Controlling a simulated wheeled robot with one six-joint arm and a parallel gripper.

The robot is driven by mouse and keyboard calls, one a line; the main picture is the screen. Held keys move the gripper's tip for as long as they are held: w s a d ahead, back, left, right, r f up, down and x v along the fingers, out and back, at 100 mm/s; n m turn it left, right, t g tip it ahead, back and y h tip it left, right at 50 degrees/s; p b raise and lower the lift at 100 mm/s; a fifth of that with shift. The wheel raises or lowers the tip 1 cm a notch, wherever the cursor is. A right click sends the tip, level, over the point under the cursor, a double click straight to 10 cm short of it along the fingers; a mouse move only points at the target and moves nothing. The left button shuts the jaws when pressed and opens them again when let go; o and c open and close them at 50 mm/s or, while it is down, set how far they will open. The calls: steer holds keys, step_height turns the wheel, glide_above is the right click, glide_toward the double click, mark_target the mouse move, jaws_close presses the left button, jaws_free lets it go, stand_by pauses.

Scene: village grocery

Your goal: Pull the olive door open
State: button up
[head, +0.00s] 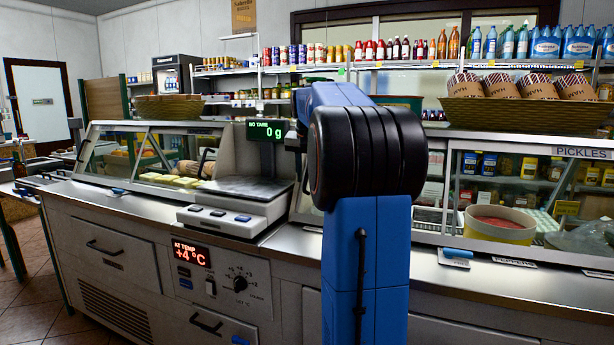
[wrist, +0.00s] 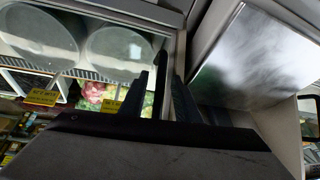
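No door marked for olives can be read in either view. In the wrist view, a glass-fronted cabinet door (wrist: 88,72) shows pale round tubs behind it. A dark upright handle bar (wrist: 160,82) stands at its right edge. My gripper (wrist: 163,98) has its two dark fingers apart, one on each side of the bar, with narrow gaps seeming to show. Contact with the bar cannot be made out. The door looks shut. In the head view, my blue arm hides the gripper and this part of the counter.
A scale (head: 235,205) reading 0 g stands on the counter left of my arm. A glass case with a pickles label (head: 583,153) and a tub (head: 498,224) is on the right. Wicker baskets (head: 520,114) sit on top. A shiny panel (wrist: 255,60) is right of the fingers.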

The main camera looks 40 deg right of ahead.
jaws_close()
steer(key=s+d, duration=0.4)
steer(key=s, duration=0.7)
steer(key=s+d, duration=0.5)
steer(key=s, duration=0.6)
steer(key=s+d, duration=0.5)
steer(key=s, duration=0.6)
steer(key=shift+s, duration=0.4)
jaws_free()
steer(key=shift+r, duration=0.1)
steer(key=v, duration=1.7)
steer(key=shift+a, duration=0.15)
